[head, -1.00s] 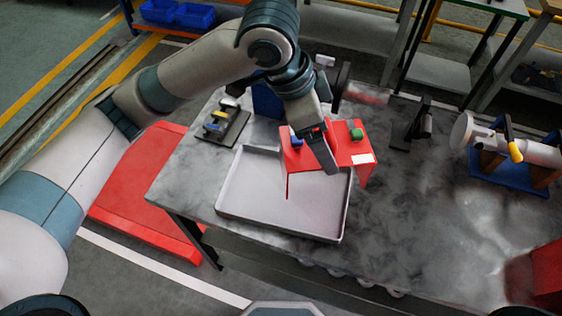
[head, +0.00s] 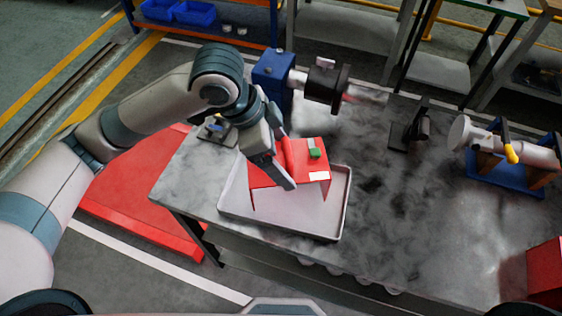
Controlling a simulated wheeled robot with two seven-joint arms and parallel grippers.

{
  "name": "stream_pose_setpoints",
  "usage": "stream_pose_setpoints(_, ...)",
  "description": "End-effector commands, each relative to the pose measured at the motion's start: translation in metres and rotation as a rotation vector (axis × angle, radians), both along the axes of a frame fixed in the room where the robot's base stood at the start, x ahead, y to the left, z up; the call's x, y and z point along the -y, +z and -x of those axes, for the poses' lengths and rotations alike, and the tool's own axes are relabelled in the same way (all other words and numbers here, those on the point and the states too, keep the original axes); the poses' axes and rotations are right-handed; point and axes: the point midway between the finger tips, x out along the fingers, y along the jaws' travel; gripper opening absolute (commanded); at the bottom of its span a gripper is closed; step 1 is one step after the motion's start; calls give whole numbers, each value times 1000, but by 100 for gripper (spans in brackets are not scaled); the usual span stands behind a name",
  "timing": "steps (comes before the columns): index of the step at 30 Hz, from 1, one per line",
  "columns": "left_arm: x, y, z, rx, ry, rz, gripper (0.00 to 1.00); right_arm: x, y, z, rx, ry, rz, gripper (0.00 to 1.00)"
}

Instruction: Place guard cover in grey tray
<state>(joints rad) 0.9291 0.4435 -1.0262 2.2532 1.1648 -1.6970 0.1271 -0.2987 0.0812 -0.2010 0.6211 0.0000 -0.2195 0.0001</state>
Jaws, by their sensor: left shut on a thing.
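The red guard cover (head: 316,173) has a green knob and a white label on its top. My left gripper (head: 284,165) is shut on the guard cover and holds it over the grey tray (head: 345,205). The tray is shallow and lies on the marbled table. The cover's lower edges appear within the tray's outline; I cannot tell whether they touch its floor. The gripper hides the cover's left part. My right gripper is not in view.
A blue pump unit with a dark coupling (head: 322,84) stands behind the tray. A black stand (head: 411,128) and a white cylinder on a blue base (head: 508,180) are to the right. A red block (head: 546,272) sits at lower right. The table between is clear.

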Motion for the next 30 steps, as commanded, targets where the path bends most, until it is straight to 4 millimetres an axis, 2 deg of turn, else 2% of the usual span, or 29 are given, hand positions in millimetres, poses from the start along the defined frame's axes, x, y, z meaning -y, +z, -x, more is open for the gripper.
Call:
stream_pose_setpoints(9, 0, -31, 0, -2, 0, 2, 23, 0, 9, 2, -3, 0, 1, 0)
stream_pose_setpoints(23, 0, -37, 0, 0, 0, 1, 23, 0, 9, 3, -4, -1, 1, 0)
stream_pose_setpoints(24, 0, -38, 0, -1, 1, -1, 93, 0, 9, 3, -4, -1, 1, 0)
stream_pose_setpoints(25, 0, -38, 0, -1, 1, -1, 100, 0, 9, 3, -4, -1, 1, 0)
stream_pose_setpoints(30, 0, -38, 0, -1, 1, -1, 100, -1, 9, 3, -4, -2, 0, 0)
